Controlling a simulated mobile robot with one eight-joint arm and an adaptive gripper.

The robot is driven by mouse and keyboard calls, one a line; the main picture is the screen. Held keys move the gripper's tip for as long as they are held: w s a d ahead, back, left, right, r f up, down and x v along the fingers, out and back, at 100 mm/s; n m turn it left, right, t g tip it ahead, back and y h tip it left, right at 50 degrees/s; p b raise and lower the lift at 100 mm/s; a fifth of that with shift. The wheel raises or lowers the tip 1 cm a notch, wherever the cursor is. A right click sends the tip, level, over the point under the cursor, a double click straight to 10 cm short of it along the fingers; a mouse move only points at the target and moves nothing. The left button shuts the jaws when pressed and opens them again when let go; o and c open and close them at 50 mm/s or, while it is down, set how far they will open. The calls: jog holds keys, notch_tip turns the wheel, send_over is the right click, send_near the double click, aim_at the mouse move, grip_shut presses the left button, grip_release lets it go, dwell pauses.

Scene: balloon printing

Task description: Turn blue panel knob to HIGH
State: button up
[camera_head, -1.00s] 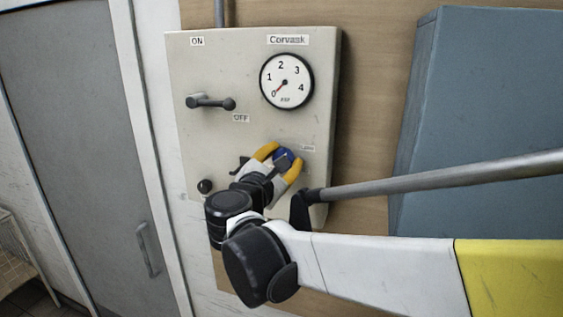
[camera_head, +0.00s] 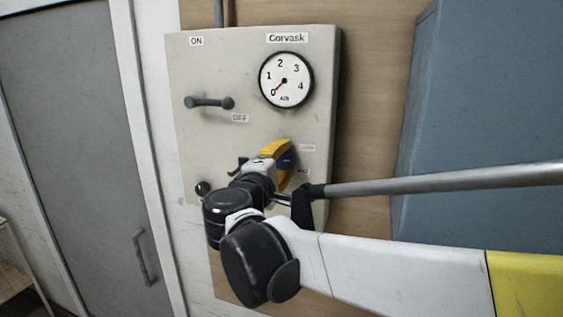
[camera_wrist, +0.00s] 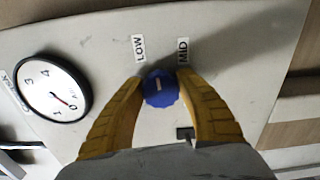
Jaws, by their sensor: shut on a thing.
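The blue knob (camera_wrist: 160,88) is on the pale panel (camera_head: 240,70), at its lower right in the head view (camera_head: 286,160). In the wrist view it sits between the two yellow fingers of my gripper (camera_wrist: 160,100), which is shut on it. LOW (camera_wrist: 139,48) and MID (camera_wrist: 183,50) labels are beside the knob. No HIGH label is visible.
A round gauge (camera_head: 286,80) above the knob has its needle near 0. A lever (camera_head: 209,102) lies between the ON and OFF labels. A small black knob (camera_head: 203,188) is at lower left. A blue-grey cabinet (camera_head: 490,110) stands at right.

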jog(key=m+b, duration=0.1)
jog(key=m, duration=0.6)
jog(key=shift+f, duration=0.15)
jog(key=m, duration=0.4)
jog(key=shift+a+b, duration=0.1)
jog(key=shift+b, duration=0.3)
jog(key=m, duration=0.4)
jog(key=shift+f+m, duration=0.1)
jog(key=shift+m, duration=0.2)
jog(key=m+b, duration=0.1)
jog(key=m, duration=0.3)
jog(key=shift+w+a+m, duration=0.1)
jog(key=shift+a+m, duration=0.05)
jog(key=shift+m, duration=0.15)
jog(key=m, duration=0.4)
jog(key=shift+a+m, duration=0.1)
jog(key=shift+m, duration=0.2)
jog(key=o, duration=1.2)
jog(key=shift+w, duration=0.1)
jog(key=shift+c, duration=0.2)
